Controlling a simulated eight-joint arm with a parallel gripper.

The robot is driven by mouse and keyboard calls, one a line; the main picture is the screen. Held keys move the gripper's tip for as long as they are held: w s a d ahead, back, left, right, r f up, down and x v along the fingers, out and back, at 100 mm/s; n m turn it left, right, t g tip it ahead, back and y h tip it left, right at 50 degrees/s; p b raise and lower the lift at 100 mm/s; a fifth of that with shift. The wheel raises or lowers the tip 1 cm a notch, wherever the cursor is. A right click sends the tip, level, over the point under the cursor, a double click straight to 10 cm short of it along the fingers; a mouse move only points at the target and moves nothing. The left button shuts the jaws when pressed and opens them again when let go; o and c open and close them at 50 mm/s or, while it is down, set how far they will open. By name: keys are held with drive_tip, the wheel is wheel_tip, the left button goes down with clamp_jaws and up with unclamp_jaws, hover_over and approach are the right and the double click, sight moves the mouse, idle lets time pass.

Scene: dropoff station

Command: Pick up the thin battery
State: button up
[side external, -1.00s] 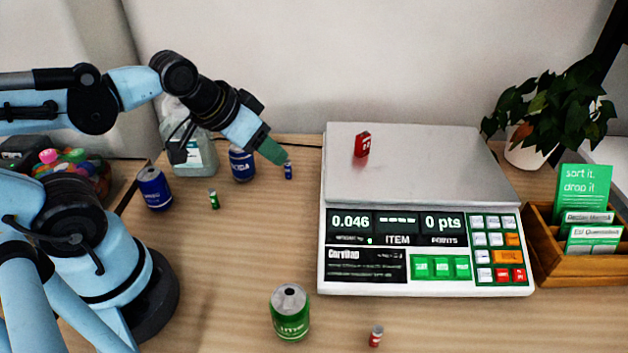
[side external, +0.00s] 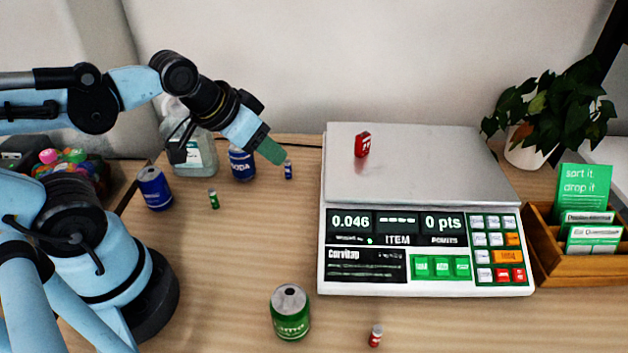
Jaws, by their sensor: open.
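The gap between the fingers is not clear from this side.
Blue cans (side external: 155,188) (side external: 242,164) and a clear jug (side external: 196,157) stand behind; a green can (side external: 290,313) is in front. A wooden card box (side external: 590,264) and a plant (side external: 550,110) are far right.

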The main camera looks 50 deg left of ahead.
drive_tip(key=s+a+f+g, duration=0.1)
drive_tip(key=s+a+g, duration=0.2)
drive_tip(key=a, duration=0.2)
drive_tip(key=g, duration=0.4)
approach(212, 189)
drive_tip(key=shift+m, duration=0.4)
drive_tip(key=shift+f, duration=5.85)
clamp_jaws()
